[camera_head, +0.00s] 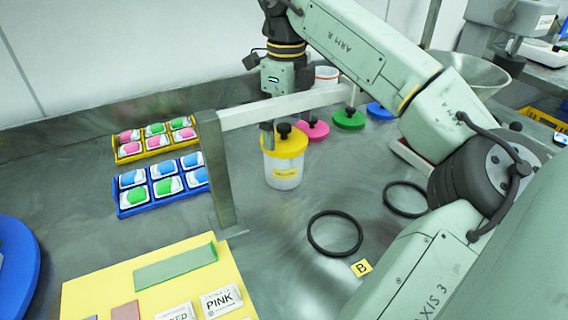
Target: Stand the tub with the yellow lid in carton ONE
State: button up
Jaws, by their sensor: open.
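The tub with the yellow lid (284,166) stands upright on the grey bench, a clear-white body with a yellow label and a black knob on its lid. My gripper (276,135) points down over it, open. One grey finger shows just left of the knob, low over the lid; whether it touches is not clear. The other finger cannot be made out, and the white bar (262,111) hides part of the gripper. No carton marked ONE can be made out.
The bar's grey post (217,172) stands left of the tub. Pink (313,129), green (349,119) and blue lids lie behind right. Black rings (335,233) lie at front right, near a yellow "B" tag (361,267). Yellow and blue trays (160,204) sit left.

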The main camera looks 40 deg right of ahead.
aim_at(285, 153)
jog(key=f, duration=0.4)
jog(key=f+p, duration=0.1)
jog(key=f, duration=0.1)
jog(key=shift+s+a, duration=0.25)
jog(key=shift+a, duration=0.1)
jog(key=shift+r, duration=0.1)
jog(key=c, duration=1.2)
